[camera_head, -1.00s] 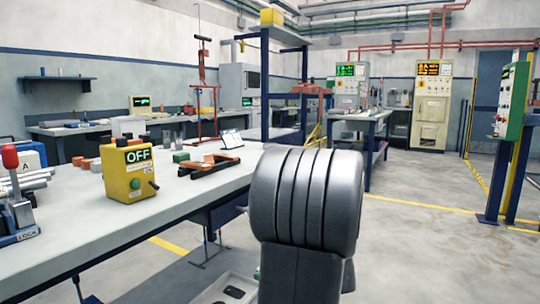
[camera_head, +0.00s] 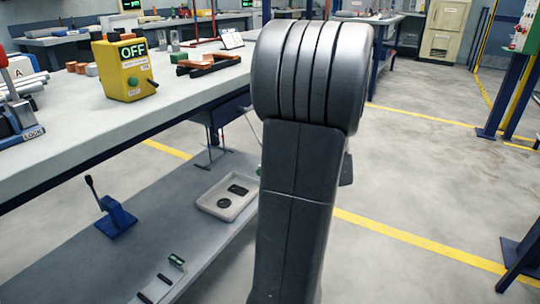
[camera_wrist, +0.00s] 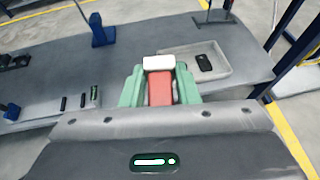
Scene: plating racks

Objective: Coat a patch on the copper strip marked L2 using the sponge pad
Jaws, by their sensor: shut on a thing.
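My gripper (camera_wrist: 160,85), with green fingers, is shut on a red block with a white top (camera_wrist: 158,63), which looks like the sponge pad. In the wrist view it is held above or in front of a grey lower shelf. Brown-orange bars (camera_head: 208,64) lie on a dark holder on the bench top in the head view. I cannot read an L2 mark on any of them. My gripper is hidden behind my arm in the head view.
A yellow box reading OFF (camera_head: 122,68) stands on the bench (camera_head: 60,140). The lower shelf (camera_head: 150,225) holds a pale tray (camera_head: 212,207) with dark items and a blue lever clamp (camera_head: 116,218). Open floor lies to the right.

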